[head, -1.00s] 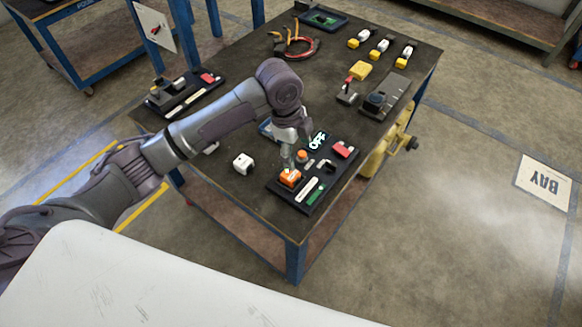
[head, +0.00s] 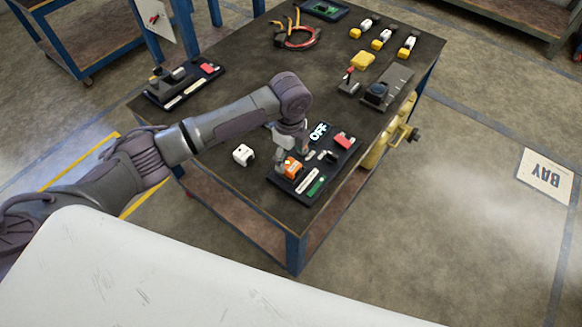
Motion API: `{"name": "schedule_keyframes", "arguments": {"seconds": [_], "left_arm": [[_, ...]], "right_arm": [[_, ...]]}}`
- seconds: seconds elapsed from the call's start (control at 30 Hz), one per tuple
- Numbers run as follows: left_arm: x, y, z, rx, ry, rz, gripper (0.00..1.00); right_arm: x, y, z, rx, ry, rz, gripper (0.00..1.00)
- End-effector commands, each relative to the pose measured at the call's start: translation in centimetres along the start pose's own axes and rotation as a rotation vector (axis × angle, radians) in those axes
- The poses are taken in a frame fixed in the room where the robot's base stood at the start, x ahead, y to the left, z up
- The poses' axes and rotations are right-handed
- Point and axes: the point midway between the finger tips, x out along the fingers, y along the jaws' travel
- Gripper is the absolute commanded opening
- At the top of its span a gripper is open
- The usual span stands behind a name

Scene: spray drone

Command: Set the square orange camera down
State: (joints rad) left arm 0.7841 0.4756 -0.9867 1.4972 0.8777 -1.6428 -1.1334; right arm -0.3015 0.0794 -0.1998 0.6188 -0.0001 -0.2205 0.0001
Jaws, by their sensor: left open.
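The square orange camera (head: 292,168) sits at the left side of a black tray (head: 279,182) near the front of the dark table. My left gripper (head: 283,160) is open, close beside and above the camera. The fingers partly overlap it in the picture, and I cannot tell whether they touch it. My right gripper is not in the head view.
A white block (head: 243,154) stands left of the tray. Another black tray (head: 184,88) lies at the far left.

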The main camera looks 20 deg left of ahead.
Motion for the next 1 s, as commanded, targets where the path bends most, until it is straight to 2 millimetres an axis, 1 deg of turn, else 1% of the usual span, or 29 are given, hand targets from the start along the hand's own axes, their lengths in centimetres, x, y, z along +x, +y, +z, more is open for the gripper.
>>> {"name": "schedule_keyframes", "arguments": {"seconds": [0.03,0.1,0.2,0.3,0.47,0.5,0.87,0.9,0.93,1.0], "left_arm": [[1.0,0.1,-0.3,0.000,0.001,0.006,0.75],[2.0,0.0,-0.4,0.000,0.001,0.004,0.75],[3.0,0.0,-0.3,-0.001,0.000,0.001,0.75],[3.4,0.0,-0.3,-0.001,0.000,0.001,0.75],[3.4,0.0,-0.3,0.000,0.000,0.000,0.75],[3.4,0.0,-0.3,0.000,0.000,0.000,0.73],[3.3,0.0,-0.3,-0.001,0.000,0.000,0.13],[3.3,0.0,-0.3,-0.001,0.000,0.000,0.07],[3.3,0.0,-0.3,-0.001,0.000,0.000,0.04],[3.3,0.0,-0.3,-0.001,0.000,0.000,0.03]], "right_arm": [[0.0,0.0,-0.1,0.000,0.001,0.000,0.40],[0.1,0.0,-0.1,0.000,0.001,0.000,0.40],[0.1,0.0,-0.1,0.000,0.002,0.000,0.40],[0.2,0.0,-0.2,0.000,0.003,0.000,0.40],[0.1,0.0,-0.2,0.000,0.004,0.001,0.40],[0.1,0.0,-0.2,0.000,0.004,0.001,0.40],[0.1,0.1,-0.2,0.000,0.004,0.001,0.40],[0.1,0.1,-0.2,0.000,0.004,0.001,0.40],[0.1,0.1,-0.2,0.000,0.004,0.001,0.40],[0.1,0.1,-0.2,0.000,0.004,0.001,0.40]]}}
